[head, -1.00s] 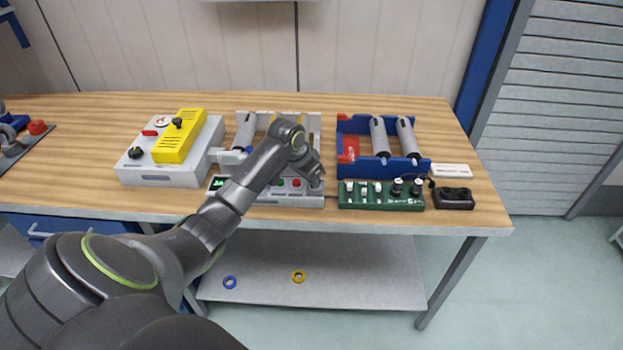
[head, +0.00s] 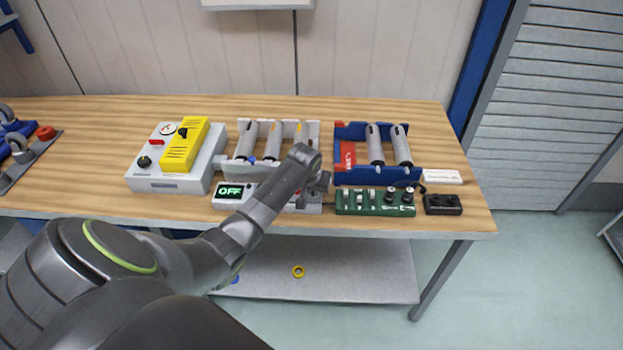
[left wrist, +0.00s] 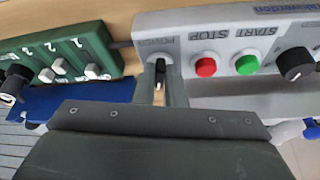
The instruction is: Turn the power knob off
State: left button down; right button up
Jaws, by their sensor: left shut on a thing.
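The power knob (left wrist: 160,70) is a small black knob with a white mark, under the POWER label at the end of a light grey control panel (left wrist: 205,25) in the left wrist view. My left gripper (left wrist: 160,88) is shut on it, a finger on each side. In the head view my left gripper (head: 319,184) is at the panel's right end, and its own arm hides the knob. The panel's display (head: 232,192) shows green letters that read OFF. A red STOP button (left wrist: 205,67) and a green START button (left wrist: 247,64) sit beside the knob. My right gripper is not in view.
A green switch box (head: 374,202) stands close to the right of the panel, before a blue rack (head: 350,178). A black socket block (head: 442,204) is further right. A grey box with a yellow unit (head: 186,146) stands left. The bench's (head: 90,125) back strip is clear.

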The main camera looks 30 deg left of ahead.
pick_arm(q)
jog(key=n, duration=0.1)
jog(key=n+p, duration=0.1)
jog(key=y+p, duration=0.1)
jog(key=shift+w+d+r+n, duration=0.15)
jog(key=shift+d+r+n, duration=0.1)
jog(key=shift+n, duration=0.15)
jog(key=n+g+y+p, duration=0.1)
jog(key=n, duration=0.1)
jog(key=shift+w+d+f+n, duration=0.1)
jog(key=shift+n, duration=0.3)
jog(key=n, duration=0.2)
jog(key=shift+w+d+f+n+g+y, duration=0.1)
jog(key=shift+w+n+g+y, duration=0.05)
jog(key=shift+n+g+y, duration=0.2)
jog(key=shift+w+n+g+b, duration=0.15)
jog(key=shift+n+g, duration=0.2)
jog(key=shift+n, duration=0.45)
jog(key=shift+w+n+g+b, duration=0.15)
jog(key=shift+n+g, duration=0.15)
jog(key=shift+n, duration=0.45)
jog(key=shift+s+n, duration=0.1)
jog(key=shift+n, duration=0.2)
jog(key=c, duration=1.5)
grip_release()
